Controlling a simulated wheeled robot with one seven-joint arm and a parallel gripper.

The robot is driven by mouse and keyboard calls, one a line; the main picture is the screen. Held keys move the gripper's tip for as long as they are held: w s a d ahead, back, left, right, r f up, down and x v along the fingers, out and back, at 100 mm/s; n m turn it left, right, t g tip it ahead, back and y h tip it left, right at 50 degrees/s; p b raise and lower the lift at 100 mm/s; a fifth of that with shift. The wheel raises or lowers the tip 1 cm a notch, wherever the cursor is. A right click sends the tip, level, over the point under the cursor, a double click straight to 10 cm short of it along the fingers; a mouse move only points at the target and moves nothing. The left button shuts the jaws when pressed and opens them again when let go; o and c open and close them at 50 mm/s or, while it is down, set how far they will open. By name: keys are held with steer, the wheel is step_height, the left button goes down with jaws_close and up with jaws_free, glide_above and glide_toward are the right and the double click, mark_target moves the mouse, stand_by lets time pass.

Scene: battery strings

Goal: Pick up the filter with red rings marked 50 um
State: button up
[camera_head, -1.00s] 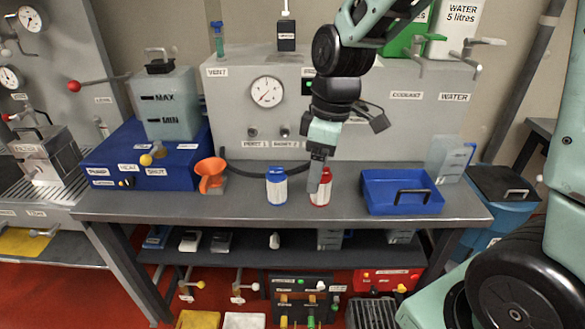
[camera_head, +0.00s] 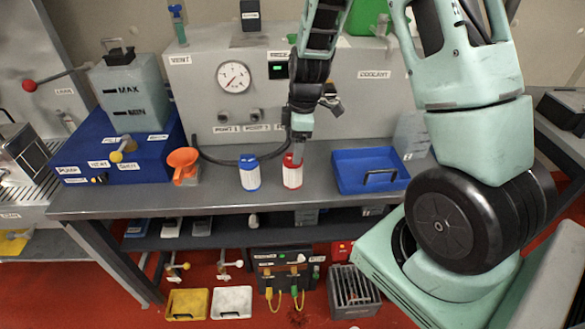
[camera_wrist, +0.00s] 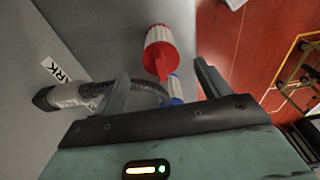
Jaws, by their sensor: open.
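The filter with red rings (camera_head: 292,176) stands upright on the grey bench, white in the middle with red ends. Any marking on it is too small to read. In the wrist view the red-ringed filter (camera_wrist: 160,48) shows ahead of the space between the fingers, tilted in the picture. My gripper (camera_head: 298,156) points down at the top of this filter and overlaps it in the head view. The fingers (camera_wrist: 161,75) are apart with nothing held between them. I cannot tell whether they touch the filter.
A blue-ringed filter (camera_head: 249,174) stands close to the left, and an orange funnel (camera_head: 183,164) farther left. A blue tray (camera_head: 350,184) lies to the right. A dark hose (camera_head: 222,161) runs behind the filters. The grey machine with a gauge (camera_head: 180,92) stands at the back.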

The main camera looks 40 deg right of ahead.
mark_target(293, 169)
steer(key=shift+w+a+f+p, duration=0.15)
steer(key=shift+f+p, duration=0.25)
steer(key=shift+f, duration=0.7)
steer(key=shift+a+f+p, duration=0.15)
steer(key=shift+f+p, duration=0.2)
steer(key=shift+f, duration=0.75)
steer(key=shift+w+a+f+p, duration=0.15)
steer(key=shift+f+p, duration=0.25)
steer(key=shift+f, duration=0.7)
steer(key=c, duration=1.4)
